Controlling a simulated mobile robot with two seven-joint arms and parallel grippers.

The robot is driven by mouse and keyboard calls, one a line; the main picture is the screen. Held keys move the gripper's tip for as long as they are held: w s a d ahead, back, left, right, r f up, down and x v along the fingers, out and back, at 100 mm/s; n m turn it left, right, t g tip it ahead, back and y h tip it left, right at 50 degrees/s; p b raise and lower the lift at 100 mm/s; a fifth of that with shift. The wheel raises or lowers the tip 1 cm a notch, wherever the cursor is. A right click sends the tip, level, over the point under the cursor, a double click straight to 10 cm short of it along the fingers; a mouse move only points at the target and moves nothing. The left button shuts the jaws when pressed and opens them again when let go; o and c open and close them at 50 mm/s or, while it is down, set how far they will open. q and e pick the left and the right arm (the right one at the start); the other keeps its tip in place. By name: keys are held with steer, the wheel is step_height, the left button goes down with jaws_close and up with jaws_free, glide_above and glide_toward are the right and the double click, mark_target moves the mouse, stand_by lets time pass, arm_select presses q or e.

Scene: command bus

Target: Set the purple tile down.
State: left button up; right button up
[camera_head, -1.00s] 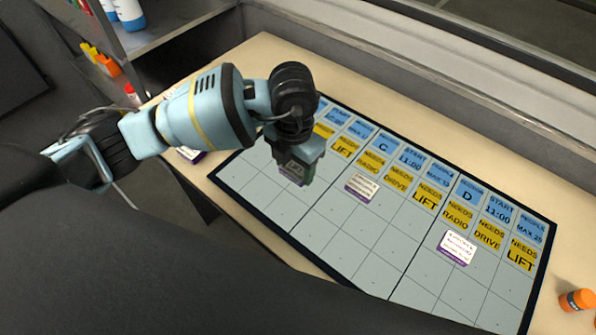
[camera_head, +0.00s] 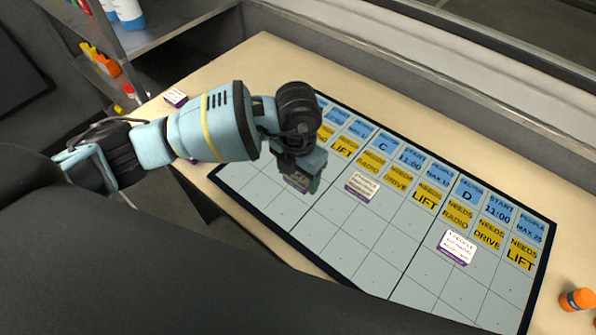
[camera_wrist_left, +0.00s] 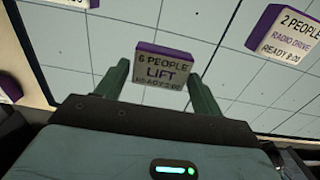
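The purple tile (camera_wrist_left: 161,66) has a pale face reading "6 PEOPLE LIFT READY 9:00" and purple edges. My left gripper (camera_wrist_left: 160,62) has one finger on either side of it and appears shut on it. In the head view the gripper (camera_head: 300,182) is over the left part of the grey gridded board (camera_head: 330,226), below the yellow "LIFT" label. The tile (camera_head: 297,184) shows partly under it, close to the board; I cannot tell whether it touches. My right gripper is not in view.
Two white-and-purple tiles lie on the board, one at the middle (camera_head: 362,186) and one to the right (camera_head: 457,247). Another tile (camera_head: 175,97) lies at the table's far left. An orange bottle (camera_head: 577,299) lies at the right. The board's lower cells are bare.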

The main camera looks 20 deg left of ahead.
mark_target(298, 178)
arm_select(q)
steer(key=shift+o, duration=0.9)
steer(key=shift+r, duration=0.2)
step_height(298, 178, up, 12)
steer(key=shift+p, duration=0.35)
